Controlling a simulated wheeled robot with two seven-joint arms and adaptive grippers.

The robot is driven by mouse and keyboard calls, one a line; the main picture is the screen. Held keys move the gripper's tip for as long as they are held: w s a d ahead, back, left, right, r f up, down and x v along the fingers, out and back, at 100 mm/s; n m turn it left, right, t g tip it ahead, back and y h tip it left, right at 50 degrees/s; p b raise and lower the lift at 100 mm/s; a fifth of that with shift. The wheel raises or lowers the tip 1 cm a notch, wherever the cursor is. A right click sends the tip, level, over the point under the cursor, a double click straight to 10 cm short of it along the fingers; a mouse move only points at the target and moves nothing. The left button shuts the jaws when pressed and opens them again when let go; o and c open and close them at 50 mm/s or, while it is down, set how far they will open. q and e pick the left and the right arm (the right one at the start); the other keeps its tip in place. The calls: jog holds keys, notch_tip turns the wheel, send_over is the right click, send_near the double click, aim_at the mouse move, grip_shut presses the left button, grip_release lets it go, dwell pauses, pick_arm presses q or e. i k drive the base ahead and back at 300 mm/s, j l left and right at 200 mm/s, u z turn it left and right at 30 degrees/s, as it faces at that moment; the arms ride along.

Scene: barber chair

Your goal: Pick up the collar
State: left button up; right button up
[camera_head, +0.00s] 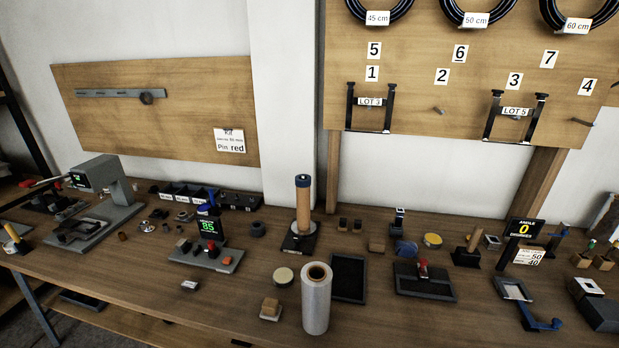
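Neither of my grippers is in view. I cannot tell for certain which part is the collar. A small dark ring-shaped part (257,228) lies on the workbench, left of the upright wooden cylinder. Several small metal round parts (147,225) lie on the bench between the grey press and the display showing 85. A dark round piece (146,98) sits on the metal rail of the left wall board. All of these are small, and their details are unclear.
The wooden workbench (130,262) is crowded. A grey press (105,190) stands left, an 85 display device (210,235) left of centre. A wooden cylinder (303,208) and a film roll (316,300) stand upright at the centre. A black tray (349,278) lies beside the roll.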

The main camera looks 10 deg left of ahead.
aim_at(299, 183)
jog(key=i+j+z, duration=0.1)
jog(key=j+z, duration=0.3)
jog(key=i+j+z, duration=0.1)
jog(key=z, duration=0.25)
jog(key=j+z, duration=0.4)
